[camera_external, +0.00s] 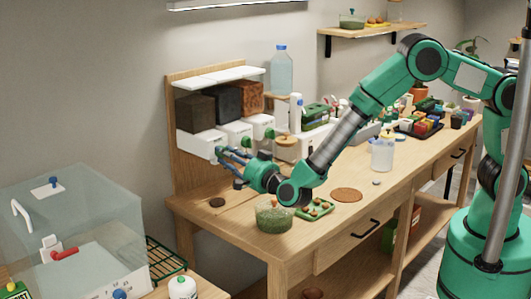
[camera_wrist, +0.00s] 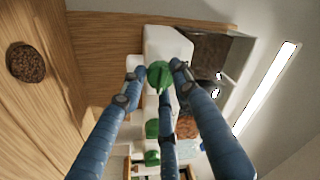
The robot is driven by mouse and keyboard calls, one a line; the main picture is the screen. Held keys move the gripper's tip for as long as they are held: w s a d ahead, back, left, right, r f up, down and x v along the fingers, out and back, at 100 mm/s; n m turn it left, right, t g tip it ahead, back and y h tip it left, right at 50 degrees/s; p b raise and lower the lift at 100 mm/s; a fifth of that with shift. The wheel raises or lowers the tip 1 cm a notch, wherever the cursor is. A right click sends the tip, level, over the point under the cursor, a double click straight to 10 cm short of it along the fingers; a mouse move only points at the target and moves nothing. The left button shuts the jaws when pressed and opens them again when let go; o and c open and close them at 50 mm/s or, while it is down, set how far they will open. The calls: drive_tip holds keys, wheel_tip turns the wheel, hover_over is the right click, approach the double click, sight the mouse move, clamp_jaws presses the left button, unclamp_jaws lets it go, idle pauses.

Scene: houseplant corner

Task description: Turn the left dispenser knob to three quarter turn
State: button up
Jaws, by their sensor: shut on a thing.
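The left dispenser (camera_external: 197,145) is a white box with a dark brown-filled clear bin above it, at the left end of a row of three on the wooden bench. In the wrist view its white front (camera_wrist: 166,42) carries a green knob (camera_wrist: 159,75). My gripper (camera_external: 220,153) reaches it from the front; in the wrist view its blue fingers (camera_wrist: 158,80) are closed around the knob. The fingers mostly hide this knob in the external view. The exact turn angle cannot be read. The other dispensers' green knobs (camera_external: 247,142) stand free to the right.
A dark round disc (camera_external: 217,202) lies on the bench below my gripper. A bowl of green bits (camera_external: 273,222) and a green tray (camera_external: 315,208) stand near the front edge, close under my wrist. A clear tank (camera_external: 70,230) stands at lower left.

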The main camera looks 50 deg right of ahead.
drive_tip(key=m+g, duration=0.1)
drive_tip(key=m, duration=1)
drive_tip(key=m+g, duration=0.1)
drive_tip(key=m, duration=1)
drive_tip(key=m+g, duration=0.1)
drive_tip(key=m, duration=1)
drive_tip(key=shift+r, duration=0.35)
